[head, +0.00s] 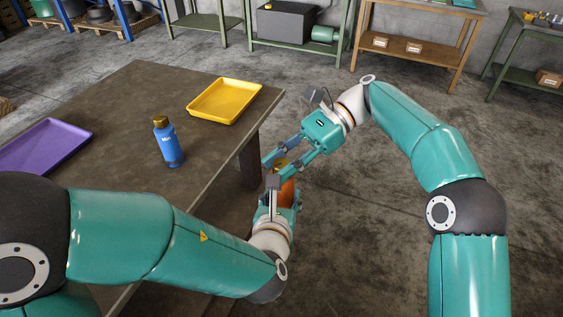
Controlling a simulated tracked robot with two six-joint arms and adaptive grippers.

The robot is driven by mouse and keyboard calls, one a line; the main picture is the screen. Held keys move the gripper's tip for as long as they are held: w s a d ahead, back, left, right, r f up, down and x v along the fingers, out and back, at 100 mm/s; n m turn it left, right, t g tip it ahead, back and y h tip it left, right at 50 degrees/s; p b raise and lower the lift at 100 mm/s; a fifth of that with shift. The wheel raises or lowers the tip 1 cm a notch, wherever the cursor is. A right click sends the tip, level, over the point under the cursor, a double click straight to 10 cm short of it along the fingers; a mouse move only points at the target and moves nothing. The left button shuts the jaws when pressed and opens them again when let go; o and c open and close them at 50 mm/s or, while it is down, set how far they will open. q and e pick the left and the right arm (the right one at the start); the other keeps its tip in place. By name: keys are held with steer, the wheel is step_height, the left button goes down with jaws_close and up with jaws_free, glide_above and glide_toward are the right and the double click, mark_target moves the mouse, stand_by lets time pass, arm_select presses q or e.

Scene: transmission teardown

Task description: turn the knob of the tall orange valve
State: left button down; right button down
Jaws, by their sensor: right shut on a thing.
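The tall orange valve (287,192) is off the table's right side, between my two grippers and mostly hidden by them. My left gripper (281,183) comes from below, with its fingers around the orange body, and appears to hold it in the air. My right gripper (276,168) reaches down from the upper right and is shut at the valve's top end. A small yellowish part (281,162) shows between its fingers; it looks like the knob, but its turn angle cannot be told.
The brown table (110,110) carries a blue bottle (168,145) with a gold cap, a yellow tray (224,101) and a purple tray (42,146). Shelves stand along the back wall. The floor (360,220) between my arms is clear.

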steer(key=shift+s+n+g, duration=0.15)
steer(key=shift+n+g, duration=0.15)
steer(key=shift+g, duration=0.2)
steer(key=c, duration=0.8)
jaws_free()
steer(key=shift+r+m+t, duration=0.1)
steer(key=shift+m+t, duration=0.3)
steer(key=shift+t, duration=0.1)
